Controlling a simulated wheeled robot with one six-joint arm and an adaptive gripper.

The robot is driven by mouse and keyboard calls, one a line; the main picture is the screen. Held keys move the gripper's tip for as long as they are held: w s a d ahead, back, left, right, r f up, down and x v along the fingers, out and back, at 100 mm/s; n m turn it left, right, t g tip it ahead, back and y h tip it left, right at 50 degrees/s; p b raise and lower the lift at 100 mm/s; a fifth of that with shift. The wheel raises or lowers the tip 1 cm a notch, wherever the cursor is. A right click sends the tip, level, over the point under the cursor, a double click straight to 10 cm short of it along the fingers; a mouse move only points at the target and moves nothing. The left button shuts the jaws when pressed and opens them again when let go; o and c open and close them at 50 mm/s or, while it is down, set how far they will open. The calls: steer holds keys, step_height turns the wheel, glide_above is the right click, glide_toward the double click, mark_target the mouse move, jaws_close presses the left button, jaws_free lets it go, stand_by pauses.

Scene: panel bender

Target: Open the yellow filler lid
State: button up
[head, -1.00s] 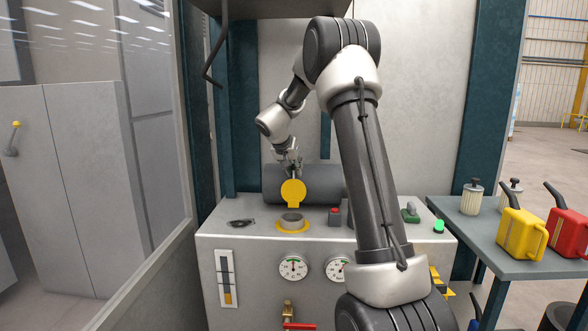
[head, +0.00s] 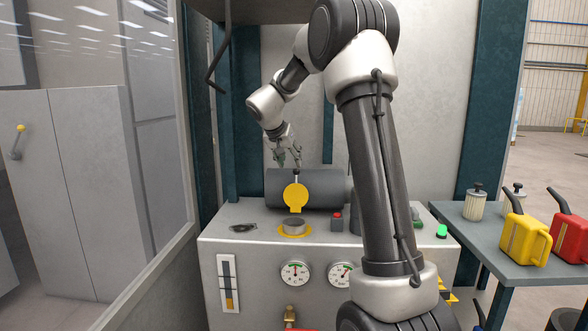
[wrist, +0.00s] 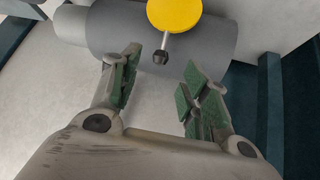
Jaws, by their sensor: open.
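The yellow filler lid (head: 296,197) stands upright on its hinge behind the filler neck (head: 293,226), whose mouth shows uncovered inside a yellow ring. In the wrist view the lid (wrist: 174,14) is at the top, with a short rod and dark knob (wrist: 161,57) pointing toward my gripper. My gripper (head: 288,160) is just above the lid in the head view. In the wrist view its fingers (wrist: 157,90) are spread apart with nothing between them. The knob lies beyond the fingertips and appears clear of both.
A dark grey cylinder (head: 325,188) lies behind the lid. A red-topped block (head: 337,222) and gauges (head: 295,273) are on the machine. Yellow (head: 523,240) and red (head: 566,230) cans stand on the right-hand table. A glass panel edges the left.

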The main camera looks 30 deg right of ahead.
steer(key=shift+v, duration=1.7)
